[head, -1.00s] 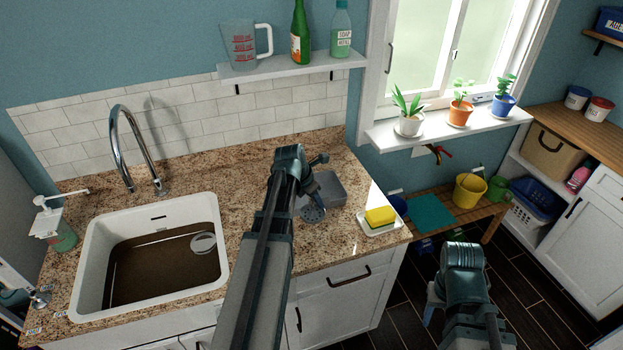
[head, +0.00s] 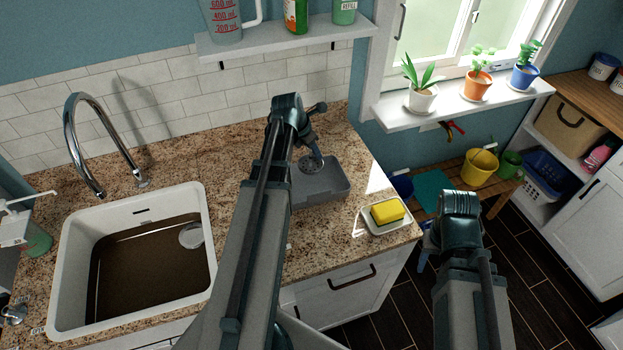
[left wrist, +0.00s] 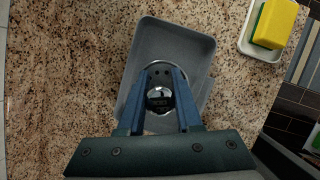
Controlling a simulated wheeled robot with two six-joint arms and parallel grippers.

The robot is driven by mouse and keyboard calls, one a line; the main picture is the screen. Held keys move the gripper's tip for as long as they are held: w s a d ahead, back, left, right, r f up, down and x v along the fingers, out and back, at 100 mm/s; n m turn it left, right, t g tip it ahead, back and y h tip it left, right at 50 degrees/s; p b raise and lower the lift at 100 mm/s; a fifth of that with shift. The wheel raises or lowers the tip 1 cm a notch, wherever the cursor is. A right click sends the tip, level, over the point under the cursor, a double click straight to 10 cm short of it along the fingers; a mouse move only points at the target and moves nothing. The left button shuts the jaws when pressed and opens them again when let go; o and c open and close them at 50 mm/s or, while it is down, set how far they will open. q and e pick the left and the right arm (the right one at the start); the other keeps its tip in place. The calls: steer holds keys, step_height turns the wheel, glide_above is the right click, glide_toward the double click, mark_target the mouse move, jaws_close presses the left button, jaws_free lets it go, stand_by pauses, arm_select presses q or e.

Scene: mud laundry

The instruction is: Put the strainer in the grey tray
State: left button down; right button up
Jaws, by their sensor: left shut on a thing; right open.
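The strainer (head: 313,163) is a small round dark metal piece with holes. My left gripper (head: 310,144) is shut on it and holds it over the grey tray (head: 335,194). In the left wrist view the strainer (left wrist: 159,98) is between the fingertips, with the tray (left wrist: 192,48) around and below it. I cannot tell whether the strainer touches the tray floor. The tray lies on the granite counter right of my left forearm. My right gripper (head: 428,246) is open, away from the counter at the lower right, its fingers mostly hidden by its wrist.
A yellow sponge (head: 387,211) on a white dish (head: 385,228) lies right of the tray, near the counter's edge. The white sink (head: 75,262) holds brown water, left of my left arm. A shelf (head: 290,43) juts from the wall above the counter.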

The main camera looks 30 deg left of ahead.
mark_target(312, 162)
arm_select(q)
step_height(312, 162, down, 6)
steer(key=b, duration=0.5)
steer(key=shift+b, duration=0.3)
steer(key=shift+f, duration=0.1)
step_height(312, 162, down, 4)
steer(key=b, duration=0.3)
steer(key=shift+r+b, duration=0.2)
steer(key=shift+b, duration=0.15)
steer(key=shift+f, duration=0.1)
steer(key=c, duration=0.6)
jaws_free()
